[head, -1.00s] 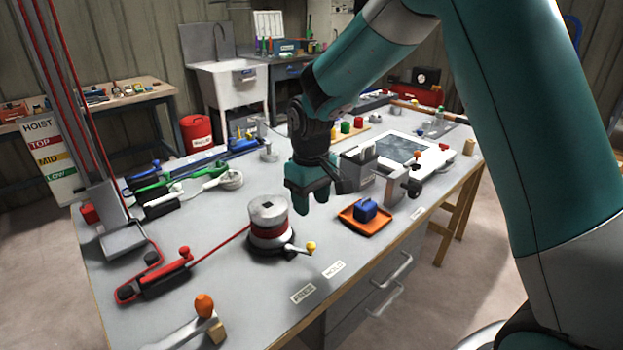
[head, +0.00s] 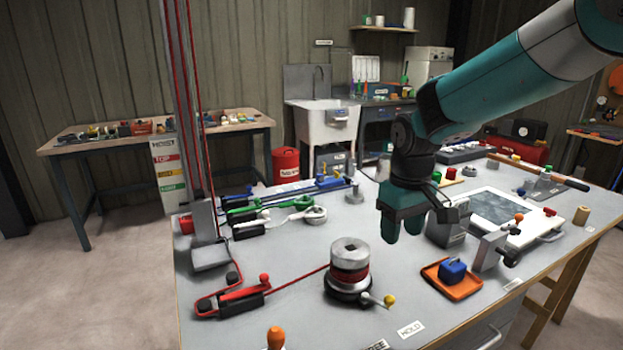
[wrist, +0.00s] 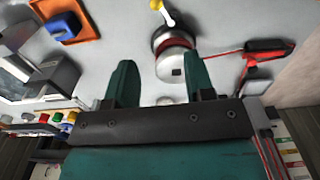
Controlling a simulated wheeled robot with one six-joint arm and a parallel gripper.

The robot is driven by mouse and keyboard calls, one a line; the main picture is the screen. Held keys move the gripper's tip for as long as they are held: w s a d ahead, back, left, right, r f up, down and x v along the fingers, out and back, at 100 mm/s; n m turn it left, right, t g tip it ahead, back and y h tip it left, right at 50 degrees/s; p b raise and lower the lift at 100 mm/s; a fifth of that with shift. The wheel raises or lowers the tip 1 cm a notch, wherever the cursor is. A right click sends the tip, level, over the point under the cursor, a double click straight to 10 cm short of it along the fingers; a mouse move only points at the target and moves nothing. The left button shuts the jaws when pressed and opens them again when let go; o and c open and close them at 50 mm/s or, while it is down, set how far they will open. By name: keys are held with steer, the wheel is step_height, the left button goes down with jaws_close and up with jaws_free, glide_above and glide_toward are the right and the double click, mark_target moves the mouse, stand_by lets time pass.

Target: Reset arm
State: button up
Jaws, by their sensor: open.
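My gripper (head: 403,226) hangs pointing down over the grey workbench (head: 290,325), held in the air by my teal arm. Its two teal fingers are apart with nothing between them; they also show in the wrist view (wrist: 122,82). In the head view a winch drum with red rope (head: 349,268) stands to the left of my gripper, its yellow-knobbed handle toward the front. My gripper touches nothing that I can see.
An orange tray (head: 436,285) with a blue block (head: 453,270) sits at the front right. A grey box (head: 447,229) and a framed panel (head: 497,208) stand right of my gripper. Hoist ropes rise at the far left.

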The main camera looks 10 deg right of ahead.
steer(key=s+a+r+n+y, duration=0.1)
steer(key=s+a, duration=0.2)
steer(key=s, duration=0.5)
steer(key=s+a+r+n+y, duration=0.1)
steer(key=s+a+r, duration=0.1)
steer(key=s, duration=0.7)
steer(key=s+a+r+n+y, duration=0.1)
steer(key=s+a+r+y, duration=0.1)
steer(key=s, duration=0.6)
steer(key=shift+s+a+r, duration=0.25)
steer(key=shift+a, duration=0.65)
